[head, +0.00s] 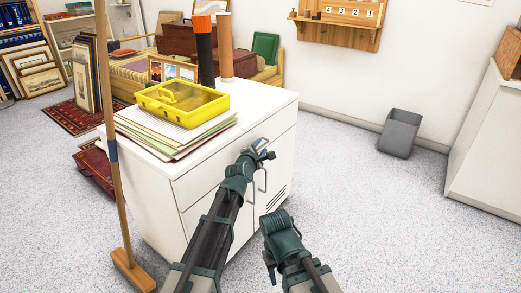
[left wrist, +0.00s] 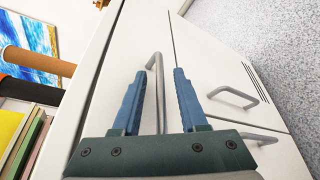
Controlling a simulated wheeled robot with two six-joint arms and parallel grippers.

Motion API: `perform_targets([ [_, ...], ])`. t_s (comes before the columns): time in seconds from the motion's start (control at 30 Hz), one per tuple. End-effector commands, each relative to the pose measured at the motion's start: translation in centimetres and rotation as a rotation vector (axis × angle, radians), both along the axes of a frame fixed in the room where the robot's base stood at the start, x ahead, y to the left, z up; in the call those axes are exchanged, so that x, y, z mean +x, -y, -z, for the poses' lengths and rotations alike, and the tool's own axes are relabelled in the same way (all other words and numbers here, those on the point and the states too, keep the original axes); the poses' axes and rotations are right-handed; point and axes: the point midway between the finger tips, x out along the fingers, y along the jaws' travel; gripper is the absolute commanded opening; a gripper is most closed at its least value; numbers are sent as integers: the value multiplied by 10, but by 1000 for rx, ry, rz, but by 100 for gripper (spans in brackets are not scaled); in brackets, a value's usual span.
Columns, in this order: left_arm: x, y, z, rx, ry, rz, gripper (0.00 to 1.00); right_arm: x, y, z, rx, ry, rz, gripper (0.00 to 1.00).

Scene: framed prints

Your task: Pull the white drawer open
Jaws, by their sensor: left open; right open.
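The white drawer (head: 202,186) is the wide top front of a white cabinet, and it looks closed. In the left wrist view its plain front (left wrist: 138,38) carries a grey bar handle (left wrist: 155,72). My left gripper (head: 264,152) is at the drawer front in the head view. Its two blue fingers (left wrist: 154,90) are open, one on each side of the handle; I cannot tell whether either touches it. My right gripper (head: 280,234) is lower, in front of the cabinet doors and apart from them. Its fingertips are hard to make out.
Two cabinet doors with bar handles (left wrist: 233,97) are below the drawer. A yellow case (head: 181,103) and a stack of papers (head: 150,138) lie on the cabinet top, with tubes (head: 225,50) behind. A broom (head: 118,190) stands at left. Floor at right is clear up to a grey bin (head: 400,133).

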Motion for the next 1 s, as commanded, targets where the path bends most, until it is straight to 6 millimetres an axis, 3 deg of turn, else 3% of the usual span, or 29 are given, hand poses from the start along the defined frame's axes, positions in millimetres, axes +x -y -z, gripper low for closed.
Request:
perform_targets([
  [0.3, 2, 1, 0, 0, 0, 0, 42, 0, 0, 0, 0, 0, 0, 50],
  [0.57, 2, 1, 0, 0, 0, 0, 0, 0, 0, 0, 0, 0, 0, 50],
  [1.0, 2, 0, 1, 0, -1, 1, 0, 0, 0, 0, 0, 0, 0, 50],
])
